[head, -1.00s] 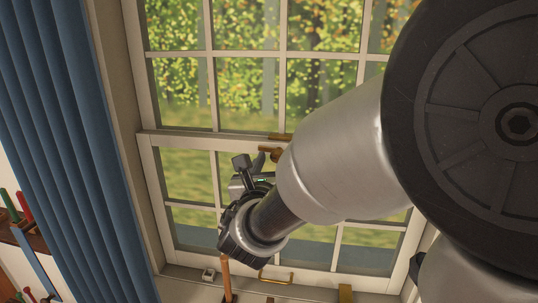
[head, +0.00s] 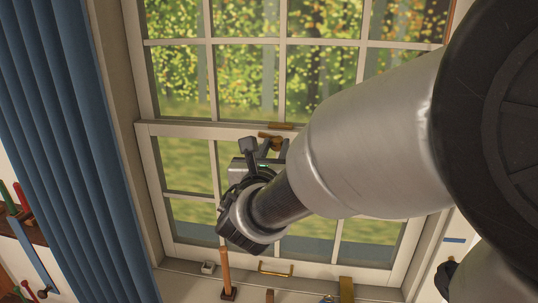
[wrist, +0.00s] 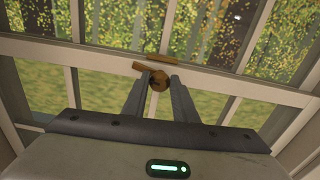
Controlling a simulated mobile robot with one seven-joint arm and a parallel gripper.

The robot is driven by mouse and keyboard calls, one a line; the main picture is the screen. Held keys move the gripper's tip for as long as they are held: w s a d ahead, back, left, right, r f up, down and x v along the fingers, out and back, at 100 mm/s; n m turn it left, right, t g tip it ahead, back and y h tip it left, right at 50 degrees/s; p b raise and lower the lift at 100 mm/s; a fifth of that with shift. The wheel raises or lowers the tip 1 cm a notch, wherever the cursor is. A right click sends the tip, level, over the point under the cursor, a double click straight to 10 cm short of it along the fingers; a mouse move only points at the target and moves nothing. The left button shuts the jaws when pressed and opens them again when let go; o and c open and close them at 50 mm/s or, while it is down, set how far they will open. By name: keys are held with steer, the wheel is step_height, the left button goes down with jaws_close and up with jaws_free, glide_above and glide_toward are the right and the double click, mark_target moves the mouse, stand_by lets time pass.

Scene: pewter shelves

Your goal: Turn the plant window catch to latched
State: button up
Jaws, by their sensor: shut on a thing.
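The window catch (head: 277,141) is a small brass-coloured piece on the white meeting rail of the window. In the wrist view the catch (wrist: 159,82) has a round knob between my fingertips and a short lever reaching up and left. A flat brass keeper plate (wrist: 163,59) sits just above it on the rail; the lever is at an angle to it and its tip lies left of it. My gripper (head: 264,149) is shut on the catch, and it also shows in the wrist view (wrist: 158,90). The fingers hide part of the catch's base.
A blue curtain (head: 60,150) hangs at the left. The sill below holds a brass handle (head: 275,270), an upright wooden-handled item (head: 226,272) and a small white block (head: 208,267). A rack of coloured tools (head: 22,210) is at far left.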

steer(key=m+b, duration=0.2)
steer(key=b, duration=0.1)
steer(key=m+b, duration=0.2)
steer(key=b, duration=0.2)
steer(key=shift+d+f+m+b, duration=0.1)
steer(key=shift+f+m+b, duration=0.2)
steer(key=shift+f, duration=0.05)
steer(key=m+b, duration=0.4)
steer(key=b, duration=0.4)
steer(key=shift+m, duration=0.3)
steer(key=m+b, duration=0.4)
steer(key=b, duration=0.2)
steer(key=shift+d, duration=0.1)
steer(key=m+b, duration=0.2)
steer(key=b, duration=0.1)
steer(key=shift+r, duration=0.25)
steer(key=shift+r+m, duration=0.1)
steer(key=shift+m, duration=0.2)
steer(key=o, duration=1)
steer(key=shift+o, duration=0.2)
steer(key=shift+s, duration=0.15)
